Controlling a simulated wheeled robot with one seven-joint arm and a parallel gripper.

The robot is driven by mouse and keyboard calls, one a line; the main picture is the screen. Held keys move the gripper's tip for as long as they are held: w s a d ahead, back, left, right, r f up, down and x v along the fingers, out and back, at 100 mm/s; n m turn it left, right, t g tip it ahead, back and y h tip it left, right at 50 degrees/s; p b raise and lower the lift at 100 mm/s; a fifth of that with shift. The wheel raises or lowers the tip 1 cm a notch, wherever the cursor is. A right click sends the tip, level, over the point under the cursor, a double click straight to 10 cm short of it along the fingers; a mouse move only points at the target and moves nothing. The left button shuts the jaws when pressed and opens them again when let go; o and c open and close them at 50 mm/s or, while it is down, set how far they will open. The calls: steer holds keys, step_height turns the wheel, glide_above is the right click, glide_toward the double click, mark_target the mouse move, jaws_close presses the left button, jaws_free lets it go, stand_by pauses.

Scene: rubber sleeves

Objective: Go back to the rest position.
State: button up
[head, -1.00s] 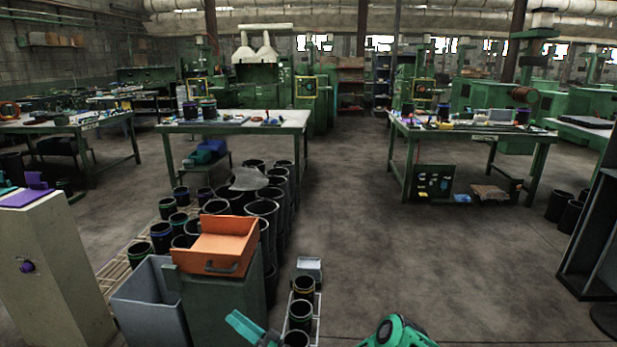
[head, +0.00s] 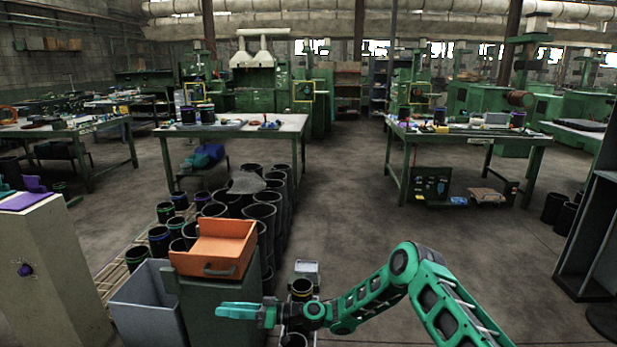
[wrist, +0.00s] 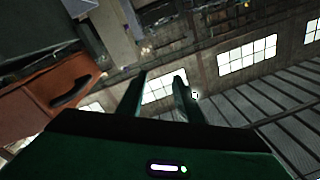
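My gripper (head: 222,311) is at the end of my green arm in the head view. It points left, level, in front of the dark green cabinet under the orange drawer box. In the wrist view, my gripper (wrist: 160,79) shows two fingers set apart with nothing between them. It is open and empty. My arm bends up at the elbow and reaches in from the lower right.
The orange drawer box (head: 215,249) sits on the cabinet (head: 222,298) close by my gripper. A grey bin (head: 146,310) stands to its left. Black cylinders (head: 261,216) crowd behind. A dark shelf (head: 590,240) stands at right. The middle floor is clear.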

steer(key=s+d+r+m+h, duration=0.2)
steer(key=d+r+h, duration=0.35)
steer(key=d, duration=0.95)
steer(key=s+d+r+m+h, duration=0.25)
steer(key=d+r+h, duration=0.3)
steer(key=d, duration=1.05)
steer(key=s+d+r+m+h, duration=0.25)
steer(key=d+r+h, duration=0.3)
steer(key=d, duration=0.95)
steer(key=s+d+r+m, duration=0.3)
steer(key=s+d+r, duration=0.2)
steer(key=s+d, duration=0.35)
steer(key=s+d+r+m+h, duration=0.1)
steer(key=s+d+m, duration=0.3)
steer(key=s, duration=0.8)
steer(key=s+d+r+m+h, duration=0.1)
steer(key=s+d+r+m, duration=0.2)
steer(key=s, duration=0.9)
steer(key=d+m, duration=0.1)
steer(key=d, duration=0.2)
steer(key=shift+s, duration=0.35)
